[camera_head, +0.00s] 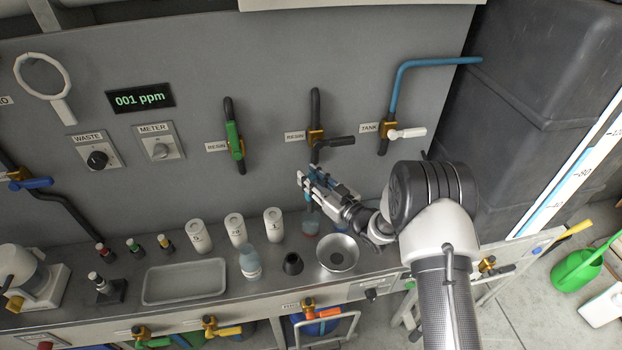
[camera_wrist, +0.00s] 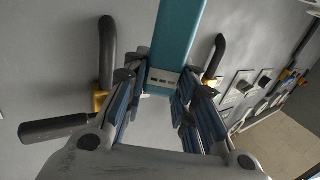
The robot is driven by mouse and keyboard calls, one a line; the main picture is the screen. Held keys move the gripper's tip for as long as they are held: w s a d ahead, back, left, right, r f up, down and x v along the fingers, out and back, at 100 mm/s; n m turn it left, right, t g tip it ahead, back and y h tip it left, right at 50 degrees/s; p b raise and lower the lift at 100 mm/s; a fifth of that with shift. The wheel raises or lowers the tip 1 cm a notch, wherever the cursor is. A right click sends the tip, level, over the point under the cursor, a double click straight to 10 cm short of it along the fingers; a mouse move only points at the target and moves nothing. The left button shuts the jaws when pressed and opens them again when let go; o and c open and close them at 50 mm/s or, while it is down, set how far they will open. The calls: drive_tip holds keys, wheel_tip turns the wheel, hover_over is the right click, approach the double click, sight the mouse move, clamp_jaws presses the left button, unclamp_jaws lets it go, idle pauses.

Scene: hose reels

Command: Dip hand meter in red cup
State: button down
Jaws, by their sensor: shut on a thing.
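My gripper (camera_head: 308,190) is shut on the teal hand meter (camera_wrist: 180,35), which extends away from the fingers in the wrist view. In the head view only a small blue-teal part of the meter shows below the fingers. The gripper (camera_wrist: 166,82) also shows in the wrist view, with a finger on each side of the meter.
A metal bowl (camera_head: 338,253), a dark cone-shaped holder (camera_head: 292,263) and a bottle (camera_head: 250,262) stand near the cup. White containers (camera_head: 234,228) line the back. A shallow tray (camera_head: 184,281) lies left. Valve handles (camera_head: 235,140) stick out from the panel.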

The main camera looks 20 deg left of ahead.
sight(313, 203)
drive_tip(key=shift+f+b, duration=4.5)
drive_tip(key=shift+f, duration=0.45)
drive_tip(key=shift+r+p, duration=2.65)
drive_tip(key=shift+r, duration=2.4)
